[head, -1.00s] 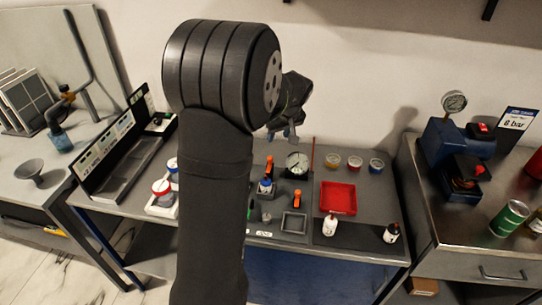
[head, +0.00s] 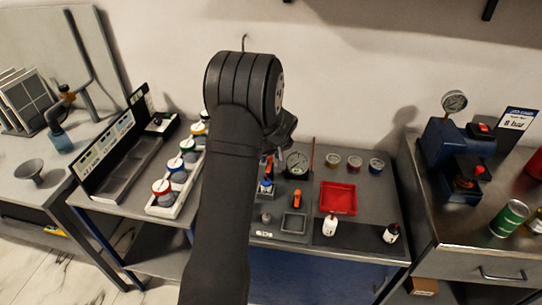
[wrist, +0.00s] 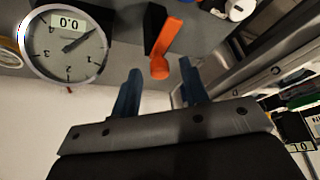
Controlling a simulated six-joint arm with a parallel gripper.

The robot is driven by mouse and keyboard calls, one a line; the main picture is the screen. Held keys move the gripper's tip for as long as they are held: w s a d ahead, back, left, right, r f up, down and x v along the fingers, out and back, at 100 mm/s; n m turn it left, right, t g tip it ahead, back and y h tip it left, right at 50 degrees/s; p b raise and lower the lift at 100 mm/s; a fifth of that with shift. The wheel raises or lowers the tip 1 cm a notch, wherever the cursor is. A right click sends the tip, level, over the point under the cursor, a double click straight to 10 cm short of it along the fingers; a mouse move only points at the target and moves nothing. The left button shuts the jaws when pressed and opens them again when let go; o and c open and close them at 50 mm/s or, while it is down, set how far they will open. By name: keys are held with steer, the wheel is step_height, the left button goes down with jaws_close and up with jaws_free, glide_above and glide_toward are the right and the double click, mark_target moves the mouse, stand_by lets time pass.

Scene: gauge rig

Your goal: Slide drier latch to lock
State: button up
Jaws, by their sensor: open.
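My gripper (wrist: 160,84) shows in the wrist view with two blue fingers apart and nothing between them. In the head view it is mostly hidden behind my arm. An orange lever (wrist: 165,40) on a black block (wrist: 153,22) lies just beyond the fingertips in the wrist view, its rounded end lined up with the gap. I cannot tell whether it touches the fingers. In the head view, an orange handle (head: 297,198) stands on the grey bench near the dial gauge (head: 297,163). I cannot tell for sure which orange part is the drier latch, or its position.
The dial gauge also fills the upper left of the wrist view (wrist: 65,42). A rack of capped jars (head: 178,172) is on the left. A blue press (head: 450,150) stands at far right.

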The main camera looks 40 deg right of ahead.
steer(key=shift+c, duration=0.4)
jaws_close()
steer(key=shift+s+a, duration=0.95)
steer(key=shift+o, duration=0.4)
jaws_free()
